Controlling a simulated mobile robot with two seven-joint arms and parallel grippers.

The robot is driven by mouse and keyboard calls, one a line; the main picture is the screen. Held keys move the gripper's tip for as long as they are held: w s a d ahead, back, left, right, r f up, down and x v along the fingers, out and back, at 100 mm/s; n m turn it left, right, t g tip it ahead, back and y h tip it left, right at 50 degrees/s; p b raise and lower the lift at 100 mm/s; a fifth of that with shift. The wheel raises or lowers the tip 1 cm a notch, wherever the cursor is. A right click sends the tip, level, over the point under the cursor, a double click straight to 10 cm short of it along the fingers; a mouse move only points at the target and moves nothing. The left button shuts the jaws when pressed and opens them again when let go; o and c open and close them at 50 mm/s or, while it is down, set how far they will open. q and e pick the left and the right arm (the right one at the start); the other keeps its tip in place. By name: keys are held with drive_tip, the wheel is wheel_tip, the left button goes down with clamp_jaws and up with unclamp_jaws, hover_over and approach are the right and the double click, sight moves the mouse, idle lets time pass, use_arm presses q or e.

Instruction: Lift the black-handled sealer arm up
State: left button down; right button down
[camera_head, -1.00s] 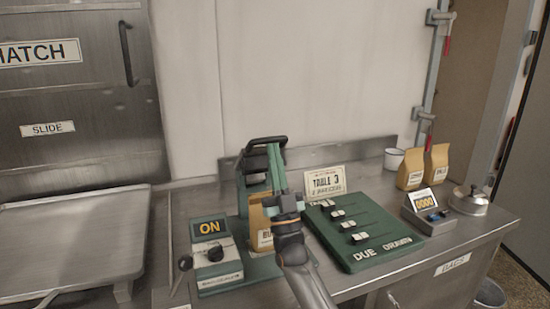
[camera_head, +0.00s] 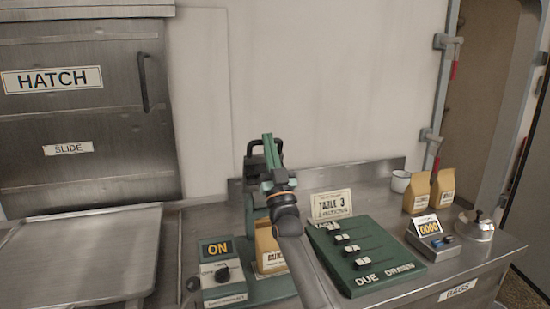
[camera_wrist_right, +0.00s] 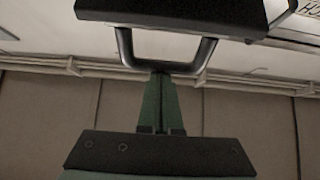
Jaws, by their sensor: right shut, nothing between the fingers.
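The green sealer (camera_head: 250,203) stands on the steel counter, and its black handle (camera_head: 252,147) is up at its top. My right gripper (camera_head: 267,138) has green fingers, is shut and empty, and overlaps the handle in the head view. In the right wrist view, the shut fingers (camera_wrist_right: 159,76) point at the middle of the dark U-shaped handle (camera_wrist_right: 165,65), at or very near its bar. I cannot tell whether they touch. My right arm hides part of the sealer. My left gripper is out of view.
A brown paper bag (camera_head: 268,250) stands at the sealer, beside the ON control box (camera_head: 219,272). A green slider board (camera_head: 365,265) and a table card (camera_head: 331,206) are to the right. A steel tray (camera_head: 85,250) lies left. The wall (camera_head: 310,80) is behind.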

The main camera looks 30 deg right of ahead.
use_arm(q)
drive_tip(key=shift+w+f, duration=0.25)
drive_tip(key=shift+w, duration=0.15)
use_arm(e)
drive_tip(key=shift+w+d, duration=0.15)
drive_tip(key=shift+w, duration=0.75)
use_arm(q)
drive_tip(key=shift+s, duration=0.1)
use_arm(e)
drive_tip(key=shift+s, duration=0.1)
